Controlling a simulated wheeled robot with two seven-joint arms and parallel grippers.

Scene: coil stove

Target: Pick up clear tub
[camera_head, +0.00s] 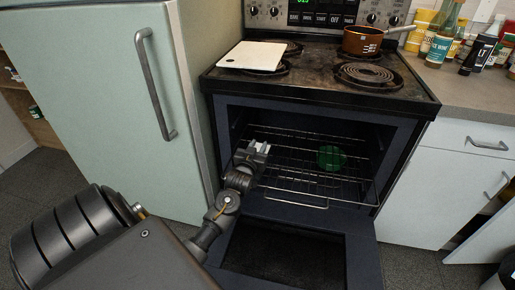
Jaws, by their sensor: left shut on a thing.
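A see-through green tub (331,157) sits on the wire rack inside the open oven, right of the middle. No other clear tub can be made out. My left gripper (262,147) reaches into the oven opening from the left, with its light grey fingers left of the green tub. A gap shows between the fingers and that tub. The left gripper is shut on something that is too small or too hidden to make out. My right gripper is not in view.
The oven door (290,250) hangs open below the racks (300,180). A white board (252,56) and a copper pan (362,40) rest on the stove top. The fridge (100,80) stands close at left. Bottles (439,50) crowd the right counter (455,88).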

